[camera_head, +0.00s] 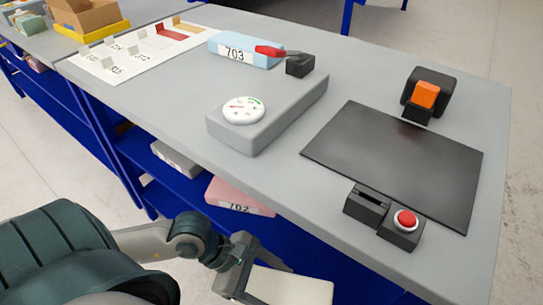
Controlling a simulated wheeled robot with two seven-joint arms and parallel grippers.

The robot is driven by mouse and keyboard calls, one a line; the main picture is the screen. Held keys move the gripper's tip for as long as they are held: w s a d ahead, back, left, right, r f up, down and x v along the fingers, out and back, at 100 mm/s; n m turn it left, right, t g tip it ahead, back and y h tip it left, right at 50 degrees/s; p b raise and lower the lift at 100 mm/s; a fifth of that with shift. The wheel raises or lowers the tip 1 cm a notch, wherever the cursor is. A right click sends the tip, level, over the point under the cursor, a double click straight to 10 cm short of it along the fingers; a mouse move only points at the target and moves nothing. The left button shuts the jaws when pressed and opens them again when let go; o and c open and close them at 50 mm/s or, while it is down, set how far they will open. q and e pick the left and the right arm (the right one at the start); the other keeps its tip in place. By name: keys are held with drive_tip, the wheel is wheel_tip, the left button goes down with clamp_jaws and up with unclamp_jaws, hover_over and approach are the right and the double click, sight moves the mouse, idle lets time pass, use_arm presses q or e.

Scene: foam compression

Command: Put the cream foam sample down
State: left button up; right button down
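The cream foam sample (288,288) is at the bottom edge of the head view, in front of the bench and below its top. My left gripper (250,272) comes in from the left and is shut on the sample's left end. The sample's lower part is cut off by the picture edge. My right gripper is not in view.
The grey bench top (180,105) holds a grey block with a dial (243,110), a blue block marked 703 (232,47), a red-handled lever (270,51) and a black plate (395,160). A red button (405,220) stands near the front edge. A pink block (238,193) lies on the shelf below.

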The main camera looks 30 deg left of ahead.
use_arm(q)
drive_tip(key=shift+w+f+b, duration=0.15)
drive_tip(key=shift+w+b, duration=0.35)
drive_tip(key=shift+b, duration=0.05)
drive_tip(key=shift+w+b, duration=0.8)
drive_tip(key=shift+w, duration=0.1)
drive_tip(key=p, duration=0.2)
hover_over(314, 246)
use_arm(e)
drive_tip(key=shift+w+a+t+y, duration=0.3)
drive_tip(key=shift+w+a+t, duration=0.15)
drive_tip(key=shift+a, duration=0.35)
use_arm(q)
wheel_tip(314, 246, down, 2)
drive_tip(key=shift+f+b, duration=0.25)
drive_tip(key=shift+b, duration=0.05)
drive_tip(key=shift+f, duration=0.35)
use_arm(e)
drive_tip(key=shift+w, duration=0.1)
use_arm(q)
drive_tip(key=shift+f, duration=0.15)
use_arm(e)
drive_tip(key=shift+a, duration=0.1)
